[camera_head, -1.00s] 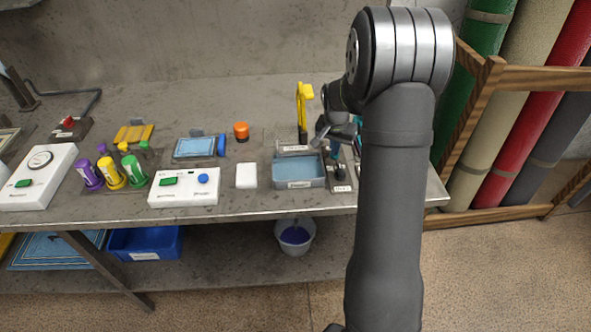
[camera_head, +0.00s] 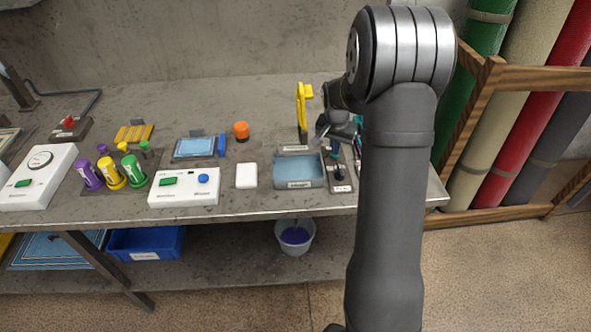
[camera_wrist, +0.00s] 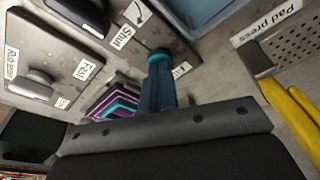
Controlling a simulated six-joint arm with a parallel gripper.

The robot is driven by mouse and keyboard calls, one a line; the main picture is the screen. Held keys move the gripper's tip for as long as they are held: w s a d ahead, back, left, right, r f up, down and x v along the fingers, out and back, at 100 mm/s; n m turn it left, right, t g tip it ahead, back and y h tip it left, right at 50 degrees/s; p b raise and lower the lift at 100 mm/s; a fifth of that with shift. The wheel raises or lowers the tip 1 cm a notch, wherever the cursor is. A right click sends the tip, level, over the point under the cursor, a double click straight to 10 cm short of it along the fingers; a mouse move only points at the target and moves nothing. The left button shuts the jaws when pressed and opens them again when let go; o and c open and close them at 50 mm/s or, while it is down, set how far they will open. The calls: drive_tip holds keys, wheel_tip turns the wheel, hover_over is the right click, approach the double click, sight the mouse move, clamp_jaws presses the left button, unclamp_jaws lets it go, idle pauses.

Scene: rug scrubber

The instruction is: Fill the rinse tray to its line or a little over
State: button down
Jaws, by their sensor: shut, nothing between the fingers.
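The rinse tray (camera_head: 323,183), a shallow tray with a blue-grey inside, stands near the bench's front edge; its edge also shows at the top of the wrist view (camera_wrist: 202,14). Its fill line is too small to make out. Right of it is a small control plate (camera_head: 341,188). In the wrist view a plate (camera_wrist: 124,60) carries a "Shut" label, with a partly hidden label by the fingertips. My gripper (camera_head: 335,150) is over the control plate, partly hidden by my arm. In the wrist view its blue, teal-tipped fingers (camera_wrist: 158,57) are together and empty. Contact cannot be told.
A yellow upright handle (camera_head: 303,105) stands behind the tray. A white block (camera_head: 246,175) and a white button box (camera_head: 184,188) lie to its left. A perforated plate labelled "Pad press" (camera_wrist: 300,42) is close by in the wrist view. A bucket (camera_head: 295,237) stands below.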

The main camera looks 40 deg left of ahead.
wheel_tip(320, 180, up, 7)
drive_tip(key=shift+f, duration=0.2)
idle(0.4)
drive_tip(key=shift+f, duration=3.25)
